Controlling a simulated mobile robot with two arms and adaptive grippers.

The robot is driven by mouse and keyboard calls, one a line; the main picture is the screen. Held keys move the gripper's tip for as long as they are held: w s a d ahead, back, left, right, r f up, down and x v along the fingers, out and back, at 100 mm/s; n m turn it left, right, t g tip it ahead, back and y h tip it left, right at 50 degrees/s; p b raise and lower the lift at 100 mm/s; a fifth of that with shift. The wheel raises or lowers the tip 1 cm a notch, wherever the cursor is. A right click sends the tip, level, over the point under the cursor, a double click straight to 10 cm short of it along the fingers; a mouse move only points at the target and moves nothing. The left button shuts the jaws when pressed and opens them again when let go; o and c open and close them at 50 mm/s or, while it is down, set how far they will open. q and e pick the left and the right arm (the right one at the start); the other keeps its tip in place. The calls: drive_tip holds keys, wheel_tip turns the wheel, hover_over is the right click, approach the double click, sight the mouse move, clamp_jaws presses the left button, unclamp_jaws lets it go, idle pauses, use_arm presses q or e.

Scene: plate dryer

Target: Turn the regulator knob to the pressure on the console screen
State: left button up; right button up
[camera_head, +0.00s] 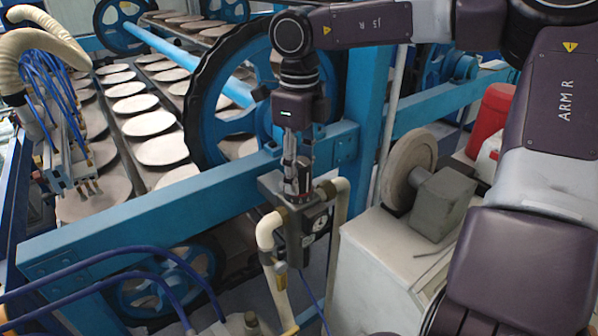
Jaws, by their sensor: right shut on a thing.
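The regulator (300,222) is a grey block fixed at the blue beam, with cream pipes on both sides and a small round dial partly showing low on its right. My right gripper (297,186) points down from above it. Its fingers are shut around the dark regulator knob (302,178) on top of the block, and they hide much of it. I cannot read any marking on the knob or a pressure on the dial. No console screen can be made out in this view. My left gripper is not in view.
The blue beam (150,215) crosses behind the regulator. A large dark-rimmed wheel (200,100) and racks of pale plates (150,123) stand beyond it. A cream pipe (340,205) runs close on the right. A white cabinet (375,265) and grey motor block (440,203) stand farther right.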

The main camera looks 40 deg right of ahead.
sight(300, 162)
drive_tip(key=o, duration=1.2)
drive_tip(key=shift+c, duration=0.2)
drive_tip(key=shift+r, duration=0.1)
wheel_tip(300, 162, up, 12)
drive_tip(key=shift+f, duration=0.1)
